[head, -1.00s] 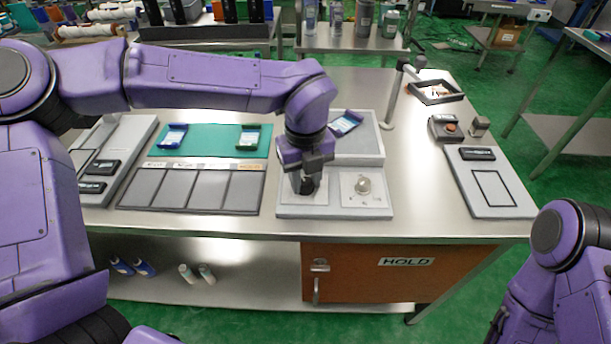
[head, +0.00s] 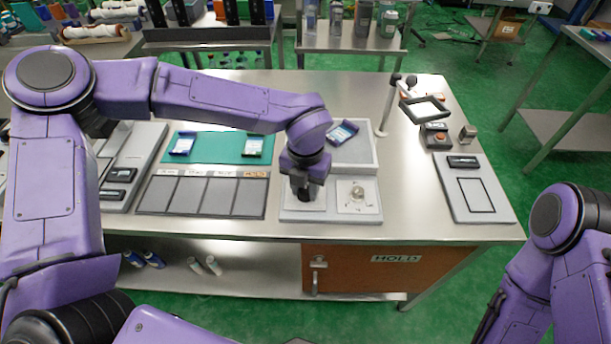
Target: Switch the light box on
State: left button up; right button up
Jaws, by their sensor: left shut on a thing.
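My left gripper (head: 305,190) points down over the left square of a pale two-square fixture (head: 330,216) at the middle front of the table. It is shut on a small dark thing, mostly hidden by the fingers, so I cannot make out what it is. A small metal piece (head: 357,193) sits on the fixture's right square. A pale panel with a black-outlined rectangle and a dark strip (head: 478,205) lies at the right. No label shows which unit is the light box, and no lit surface is clear. My right arm is at the lower right; its gripper is out of view.
A box with an orange button (head: 436,135) stands behind the right panel, below a framed magnifier on a stand (head: 425,107). A grey tray (head: 355,165) holds a blue item (head: 342,132). A teal mat (head: 215,148) and dark pads (head: 202,195) lie left. Table between fixture and panel is clear.

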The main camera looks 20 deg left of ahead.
aim_at(306, 190)
pick_arm(q)
jog(key=m+p, duration=0.4)
jog(key=shift+r, duration=0.3)
jog(key=shift+w+f+m+p, duration=0.1)
jog(key=shift+f+m+p, duration=0.05)
jog(key=shift+m+p, duration=0.7)
jog(key=o, duration=1)
jog(key=shift+f, duration=0.1)
jog(key=shift+o, duration=0.2)
notch_tip(306, 190, up, 11)
jog(key=b, duration=0.2)
jog(key=shift+f, duration=0.2)
